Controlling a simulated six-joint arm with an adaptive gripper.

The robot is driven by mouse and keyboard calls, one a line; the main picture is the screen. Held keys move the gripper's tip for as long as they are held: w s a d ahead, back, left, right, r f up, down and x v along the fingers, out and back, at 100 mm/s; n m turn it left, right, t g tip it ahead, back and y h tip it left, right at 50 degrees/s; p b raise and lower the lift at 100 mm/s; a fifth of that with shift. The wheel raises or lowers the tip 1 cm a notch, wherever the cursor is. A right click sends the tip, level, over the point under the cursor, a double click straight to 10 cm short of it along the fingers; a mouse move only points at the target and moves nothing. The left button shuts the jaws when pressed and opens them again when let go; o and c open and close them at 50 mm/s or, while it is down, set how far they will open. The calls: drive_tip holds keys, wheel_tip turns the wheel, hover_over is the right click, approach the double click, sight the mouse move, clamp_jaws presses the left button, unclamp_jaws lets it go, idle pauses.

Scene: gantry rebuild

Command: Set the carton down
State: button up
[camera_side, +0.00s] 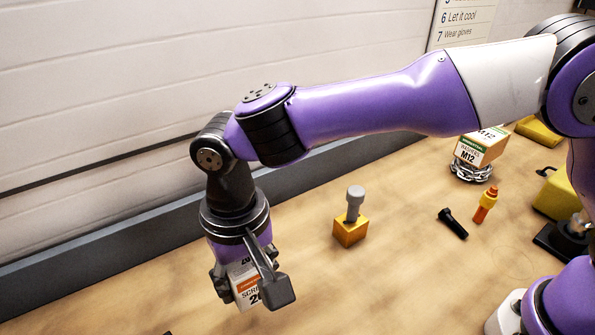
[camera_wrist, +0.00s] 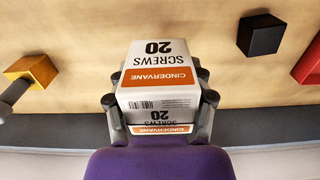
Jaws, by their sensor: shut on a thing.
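The carton (camera_wrist: 158,75) is a white box with an orange band, printed "SCREWS 20" and "CINDERVANE". It also shows in the side view (camera_side: 246,291), partly hidden by my gripper. My gripper (camera_side: 254,284) points down at the lower left of the side view and is shut on the carton. In the wrist view the fingers of my gripper (camera_wrist: 160,108) press on the carton's left and right sides. I cannot tell whether the carton's underside touches the wooden bench (camera_side: 390,285).
A yellow block with a grey peg (camera_side: 351,231) stands right of my gripper. Farther right are a black flashlight-like piece (camera_side: 453,223), an orange bottle (camera_side: 485,204) and an M12 box (camera_side: 481,147) on a chain. A black block (camera_wrist: 261,34) and a red object (camera_wrist: 309,66) show in the wrist view.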

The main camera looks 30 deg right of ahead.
sight(245, 262)
drive_tip(key=w+f, duration=0.1)
drive_tip(key=w+d+f, duration=0.1)
drive_tip(key=w, duration=0.1)
drive_tip(key=shift+w+f, duration=0.1)
drive_tip(key=shift+w, duration=0.15)
drive_tip(key=shift+f, duration=2)
drive_tip(key=shift+f, duration=0.15)
drive_tip(key=o, duration=1.3)
drive_tip(key=shift+c, duration=0.2)
